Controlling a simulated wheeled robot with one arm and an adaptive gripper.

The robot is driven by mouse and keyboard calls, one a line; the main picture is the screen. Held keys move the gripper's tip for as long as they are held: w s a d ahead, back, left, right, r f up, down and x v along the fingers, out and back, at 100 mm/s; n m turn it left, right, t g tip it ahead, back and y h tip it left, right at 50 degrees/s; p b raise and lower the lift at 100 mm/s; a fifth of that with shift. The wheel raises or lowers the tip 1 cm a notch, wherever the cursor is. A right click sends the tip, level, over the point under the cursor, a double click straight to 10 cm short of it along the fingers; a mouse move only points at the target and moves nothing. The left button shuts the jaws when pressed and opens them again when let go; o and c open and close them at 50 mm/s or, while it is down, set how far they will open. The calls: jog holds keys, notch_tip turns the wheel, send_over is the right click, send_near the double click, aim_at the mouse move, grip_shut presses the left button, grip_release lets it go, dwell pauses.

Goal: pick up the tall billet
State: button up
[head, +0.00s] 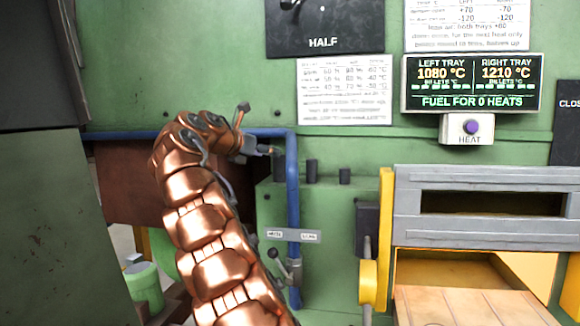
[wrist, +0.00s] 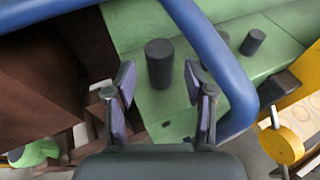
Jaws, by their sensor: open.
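The tall billet (wrist: 159,62) is a dark upright cylinder on a green ledge (wrist: 190,112) in the wrist view. It stands ahead of my gripper (wrist: 160,82), framed between the two spread fingers, which are open and empty. I cannot tell how far the fingertips are from it. In the head view my gripper (head: 268,151) is at the end of the copper arm, beside the blue pipe. Two shorter dark billets, a middle one (head: 311,170) and a small one (head: 345,176), stand on the ledge to the right; the small one also shows in the wrist view (wrist: 253,42).
A blue pipe (head: 293,200) runs down in front of the ledge and crosses close to my gripper's right side in the wrist view (wrist: 222,70). A lever (head: 292,270) sits low by the pipe. A grey furnace door frame (head: 490,178) with yellow edging is at right.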

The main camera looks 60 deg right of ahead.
aim_at(276, 159)
jog(key=x, duration=0.3)
jog(key=f+x, duration=0.1)
jog(key=x, duration=0.2)
jog(key=shift+s+a+f, duration=0.1)
jog(key=shift+s, duration=0.1)
jog(key=shift+d, duration=0.45)
jog(key=shift+w+d+f, duration=0.15)
jog(key=shift+d, duration=0.1)
jog(key=shift+c, duration=0.2)
jog(key=shift+w+r, duration=0.1)
jog(key=shift+r, duration=0.1)
jog(key=c, duration=0.7)
jog(key=shift+d+f, duration=0.1)
grip_shut()
jog(key=shift+r, duration=0.25)
